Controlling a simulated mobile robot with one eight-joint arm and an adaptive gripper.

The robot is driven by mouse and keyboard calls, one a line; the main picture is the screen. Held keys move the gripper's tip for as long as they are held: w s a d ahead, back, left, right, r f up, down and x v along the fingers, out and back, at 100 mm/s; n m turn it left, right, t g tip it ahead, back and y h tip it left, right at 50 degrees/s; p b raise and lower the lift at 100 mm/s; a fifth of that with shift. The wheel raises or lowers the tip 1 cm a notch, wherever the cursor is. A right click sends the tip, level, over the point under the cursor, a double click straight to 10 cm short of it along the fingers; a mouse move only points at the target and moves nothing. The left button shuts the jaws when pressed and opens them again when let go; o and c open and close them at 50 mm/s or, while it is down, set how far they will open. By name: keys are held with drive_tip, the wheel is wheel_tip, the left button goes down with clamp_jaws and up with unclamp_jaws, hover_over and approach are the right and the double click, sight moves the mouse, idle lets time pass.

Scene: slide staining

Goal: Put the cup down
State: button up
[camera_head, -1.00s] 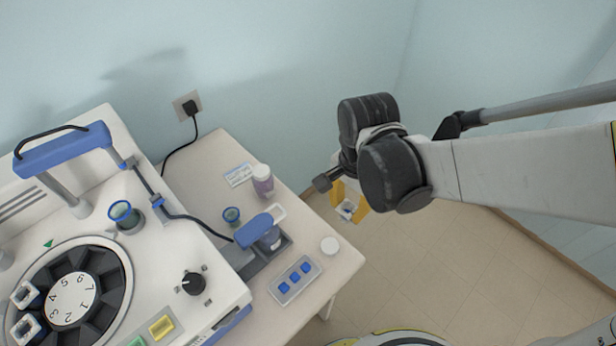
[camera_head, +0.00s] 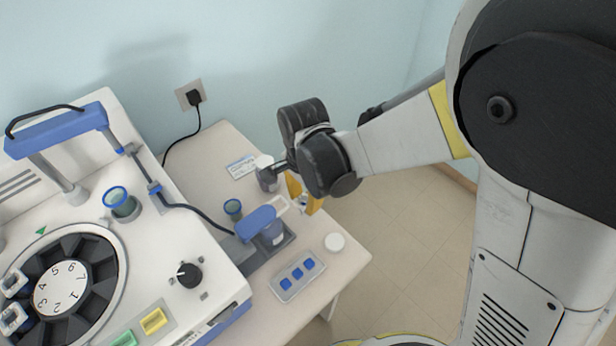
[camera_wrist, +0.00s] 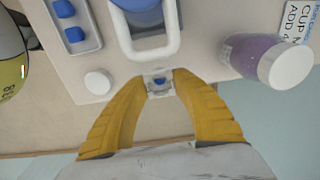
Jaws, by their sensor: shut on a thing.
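My gripper (camera_wrist: 158,84) has yellow fingers, shut on a small whitish cup (camera_wrist: 159,82) with a blue spot in it. The cup shows just in front of the fingertips in the wrist view, close to a white loop handle (camera_wrist: 171,48); I cannot tell whether they touch. In the head view my gripper (camera_head: 304,202) is by the table's right edge, partly behind my dark wrist joint, and the cup (camera_head: 303,200) is barely visible. I cannot tell its height above the table (camera_head: 312,262).
A purple bottle (camera_wrist: 245,52) with a white cap stands near the gripper. A small tray (camera_head: 297,278) holds blue blocks, with a white round lid (camera_head: 334,242) beside it.

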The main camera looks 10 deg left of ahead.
drive_tip(key=shift+f, duration=0.75)
drive_tip(key=shift+f, duration=0.15)
drive_tip(key=o, duration=0.9)
